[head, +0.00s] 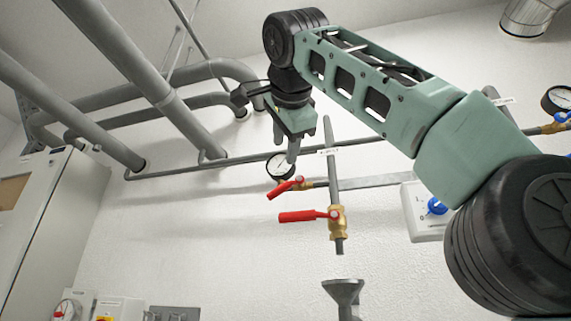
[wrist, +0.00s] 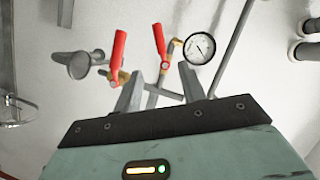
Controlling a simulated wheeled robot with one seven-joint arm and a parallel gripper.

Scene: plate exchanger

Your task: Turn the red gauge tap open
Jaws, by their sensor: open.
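The gauge tap is a short red lever (head: 284,189) on a brass body beside the vertical pipe, just below a round white gauge (head: 280,166). The lever points left and slightly down. In the wrist view, this red lever (wrist: 159,40) stands left of the gauge (wrist: 199,48). My gripper (head: 285,151) is above the tap in the head view, its fingers apart and pointing down. In the wrist view my gripper (wrist: 160,86) has nothing between its fingers; the tap lies beyond the fingertips. I see no contact with the lever.
A second red lever (head: 303,216) sits on a brass valve just below; it also shows in the wrist view (wrist: 118,56). A grey funnel (head: 343,291) stands beneath the pipe end. A white box with a blue knob (head: 437,206) is on the right. Grey pipes run along the left.

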